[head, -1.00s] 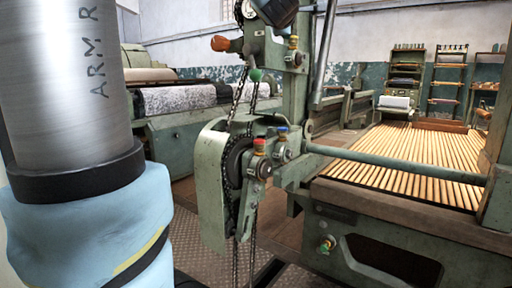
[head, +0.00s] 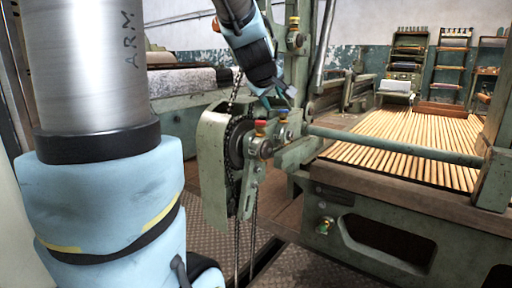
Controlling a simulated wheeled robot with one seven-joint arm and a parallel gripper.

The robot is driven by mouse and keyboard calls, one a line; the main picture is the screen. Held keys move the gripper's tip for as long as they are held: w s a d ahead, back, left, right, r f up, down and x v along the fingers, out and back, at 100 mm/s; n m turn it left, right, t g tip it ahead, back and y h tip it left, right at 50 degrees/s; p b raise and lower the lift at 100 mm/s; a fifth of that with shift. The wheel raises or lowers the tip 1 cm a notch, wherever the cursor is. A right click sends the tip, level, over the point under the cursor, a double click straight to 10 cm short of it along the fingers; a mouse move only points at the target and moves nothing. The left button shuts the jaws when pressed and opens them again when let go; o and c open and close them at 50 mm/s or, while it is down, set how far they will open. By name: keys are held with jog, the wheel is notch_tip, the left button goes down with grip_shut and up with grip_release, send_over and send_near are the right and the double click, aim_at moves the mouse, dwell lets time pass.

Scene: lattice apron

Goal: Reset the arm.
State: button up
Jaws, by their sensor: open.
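My gripper (head: 279,98) shows in the upper middle of the head view, at the end of my blue-sleeved forearm, which comes down from the top edge. It points down and to the right. It appears in front of the green machine's chain and upper post; I cannot tell whether it touches them. The fingers are small and dark, apart, and I see nothing between them. My upper arm, a silver tube with a light blue padded cover, fills the left of the view.
A green machine with a chain drive (head: 236,150) stands just below my gripper. A horizontal green bar (head: 395,145) runs right from it. A bed of wooden slats (head: 410,140) lies at right. Racks (head: 452,60) stand at the back wall. Patterned metal floor (head: 305,268) shows below.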

jog(key=s+a+f+m+g+y, duration=0.2)
jog(key=s+a+f+m+g, duration=0.3)
jog(key=s+f, duration=0.55)
jog(key=s+a+f+m+g+y, duration=0.1)
jog(key=s+a+f+m+g, duration=0.25)
jog(key=s+a+f, duration=0.55)
notch_tip(320, 180, up, 29)
jog(key=d+p, duration=0.2)
jog(key=p, duration=2.9)
jog(key=shift+s+d+f+g+p, duration=0.2)
jog(key=shift+d+g+p, duration=0.15)
jog(key=shift+g, duration=0.1)
